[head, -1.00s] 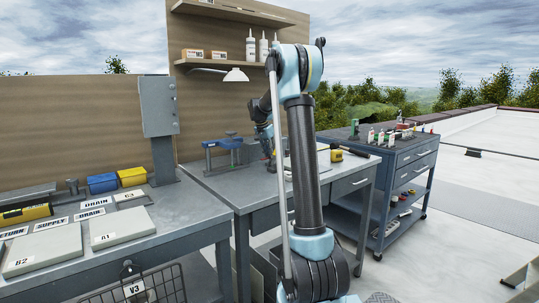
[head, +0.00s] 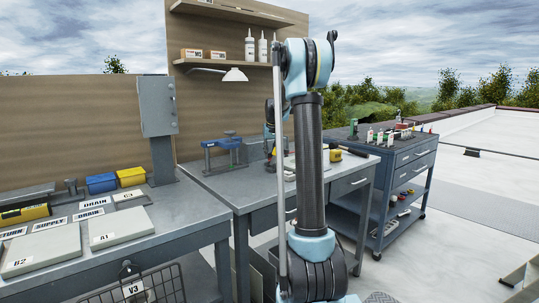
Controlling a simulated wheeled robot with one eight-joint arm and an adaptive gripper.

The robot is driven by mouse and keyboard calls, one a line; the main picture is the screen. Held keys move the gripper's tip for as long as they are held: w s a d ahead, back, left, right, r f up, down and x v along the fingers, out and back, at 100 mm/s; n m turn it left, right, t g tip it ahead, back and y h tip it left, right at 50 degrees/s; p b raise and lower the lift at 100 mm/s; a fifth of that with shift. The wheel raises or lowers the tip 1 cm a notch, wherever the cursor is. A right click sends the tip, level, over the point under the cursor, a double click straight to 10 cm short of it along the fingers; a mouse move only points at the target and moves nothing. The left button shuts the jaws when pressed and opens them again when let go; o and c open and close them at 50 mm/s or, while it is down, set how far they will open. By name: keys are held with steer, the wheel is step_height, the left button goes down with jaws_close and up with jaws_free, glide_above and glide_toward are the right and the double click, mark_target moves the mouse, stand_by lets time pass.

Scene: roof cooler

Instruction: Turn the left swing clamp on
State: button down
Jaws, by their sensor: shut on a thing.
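My gripper (head: 270,151) is small and dark in the head view, over the back of the middle bench, partly hidden behind my own arm. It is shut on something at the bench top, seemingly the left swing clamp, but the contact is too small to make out. A reddish and yellow patch shows beside the fingers. The shape and angle of the clamp cannot be told, and a right clamp cannot be made out.
A blue fixture (head: 222,150) stands left of my gripper on the grey bench (head: 215,182). A yellow and black tool (head: 336,154) lies to the right. A grey post with a box (head: 158,106) stands to the left. A blue tool cart (head: 405,165) stands at the right.

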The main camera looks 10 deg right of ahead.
steer(key=n+y, duration=0.1)
steer(key=n, duration=0.2)
steer(key=shift+d+n, duration=0.15)
steer(key=shift+n, duration=0.15)
steer(key=shift+w+d+n+g+y, duration=0.1)
steer(key=shift+n+g+y, duration=0.55)
steer(key=shift+n, duration=1.25)
steer(key=c, duration=1.4)
jaws_free()
steer(key=shift+o, duration=0.2)
steer(key=v, duration=1.1)
steer(key=shift+d+r, duration=0.3)
steer(key=shift+d, duration=0.1)
